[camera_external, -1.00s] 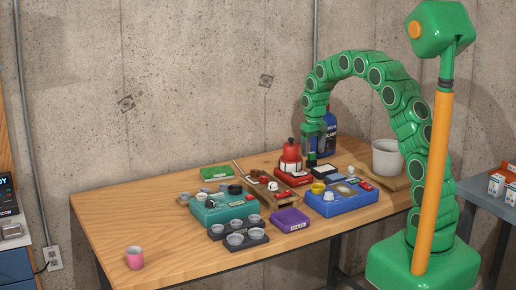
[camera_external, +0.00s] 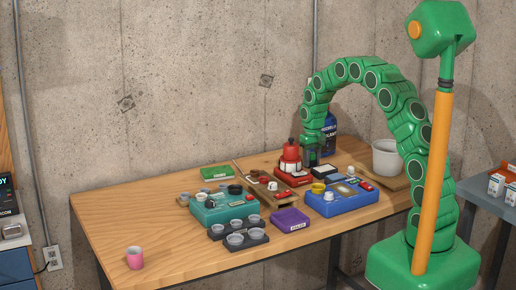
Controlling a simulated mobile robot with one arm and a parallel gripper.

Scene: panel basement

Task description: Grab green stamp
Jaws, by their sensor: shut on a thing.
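My green segmented arm curves over the table, and my gripper (camera_external: 312,158) points down at the back right of it. It is shut on the small green stamp (camera_external: 312,163), which is mostly hidden between the fingers. The stamp is beside the red bottle-shaped thing and behind the dark pad. I cannot tell whether it touches the table.
A red bottle-shaped thing (camera_external: 290,157) stands just left of my gripper, and a blue bottle (camera_external: 330,138) behind it. A dark pad (camera_external: 325,172), a blue box (camera_external: 345,203) and a white bucket (camera_external: 387,158) are close by. The table's left side (camera_external: 125,220) is mostly clear.

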